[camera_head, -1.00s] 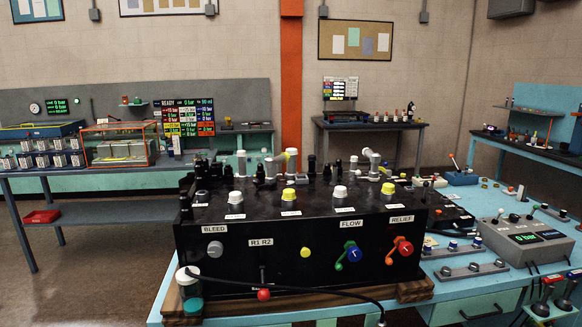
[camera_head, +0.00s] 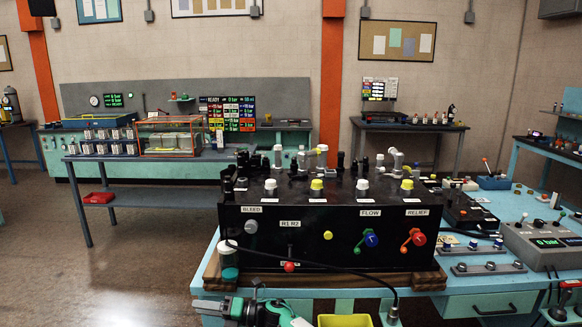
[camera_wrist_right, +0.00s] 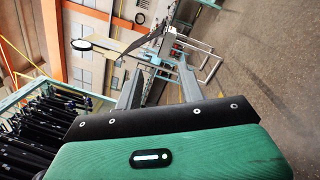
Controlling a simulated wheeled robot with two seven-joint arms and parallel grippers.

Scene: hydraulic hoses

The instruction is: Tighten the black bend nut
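The black manifold block (camera_head: 300,238) stands on a wooden base on the turquoise bench in the head view. On its top are white and yellow caps, grey bends (camera_head: 396,163) and several dark fittings. The fittings are too small to tell which is the black bend nut.
A black hose (camera_head: 330,268) runs along the block's front to the bench's front edge. A jar (camera_head: 228,262) stands at its left corner. A control box (camera_head: 545,242) is at right. A yellow tray (camera_head: 345,320) shows at the bottom. Floor is open at left.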

